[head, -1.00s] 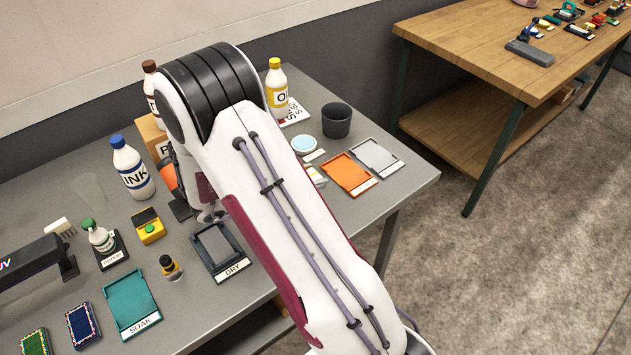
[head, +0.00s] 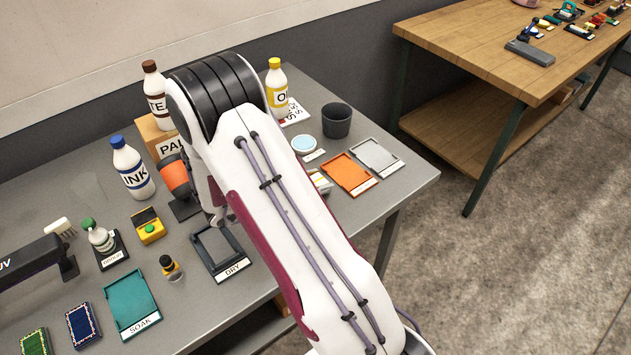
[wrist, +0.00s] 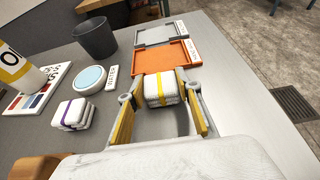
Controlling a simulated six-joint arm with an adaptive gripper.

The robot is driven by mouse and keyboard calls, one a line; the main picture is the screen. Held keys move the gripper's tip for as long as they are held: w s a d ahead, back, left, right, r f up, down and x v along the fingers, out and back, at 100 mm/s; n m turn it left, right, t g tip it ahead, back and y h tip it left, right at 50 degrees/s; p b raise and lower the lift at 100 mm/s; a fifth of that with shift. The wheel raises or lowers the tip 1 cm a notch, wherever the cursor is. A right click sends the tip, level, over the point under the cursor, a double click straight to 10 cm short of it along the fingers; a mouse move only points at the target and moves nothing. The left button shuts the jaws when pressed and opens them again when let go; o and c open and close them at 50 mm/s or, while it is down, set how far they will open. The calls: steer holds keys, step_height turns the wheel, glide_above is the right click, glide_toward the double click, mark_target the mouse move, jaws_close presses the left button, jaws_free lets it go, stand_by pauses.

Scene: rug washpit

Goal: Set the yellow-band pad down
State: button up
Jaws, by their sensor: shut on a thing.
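The yellow-band pad (wrist: 158,90) is a folded white pad with a yellow strap. It sits between the two yellow-lined fingers of my gripper (wrist: 157,94), which is shut on it, just on the near side of the orange tray (wrist: 163,56). I cannot tell whether its underside touches the table. A purple-band pad stack (wrist: 73,114) lies at left in the wrist view.
A grey tray (head: 376,156) lies beyond the orange one. A dark cup (head: 336,121), a round blue-topped dish (head: 303,145) and a yellow-capped bottle (head: 277,88) stand nearby. The table's right edge is close. Several bottles and trays fill the left side.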

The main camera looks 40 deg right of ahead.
steer(key=shift+f, duration=0.2)
steer(key=o, duration=0.9)
steer(key=shift+a+r, duration=0.1)
steer(key=shift+a, duration=0.05)
steer(key=shift+v, duration=3.75)
